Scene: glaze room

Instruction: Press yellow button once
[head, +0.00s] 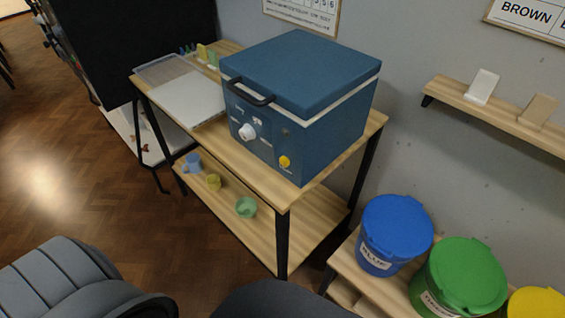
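The yellow button (285,162) is a small round knob low on the right of the front face of a blue kiln-like box (303,125). The box stands on a wooden table (310,196) with its lid down. A white dial (248,132) and a black handle (249,93) are on the same front face. Neither of my grippers shows in the head view. Dark grey parts at the bottom edge look like my own body.
A laptop-like grey panel (190,95) lies on the table's left. Small cups, including a green one (246,207), stand on the lower shelf. Blue (396,228) and green (462,274) lidded buckets stand at the right. Wooden floor (90,205) is clear at the left.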

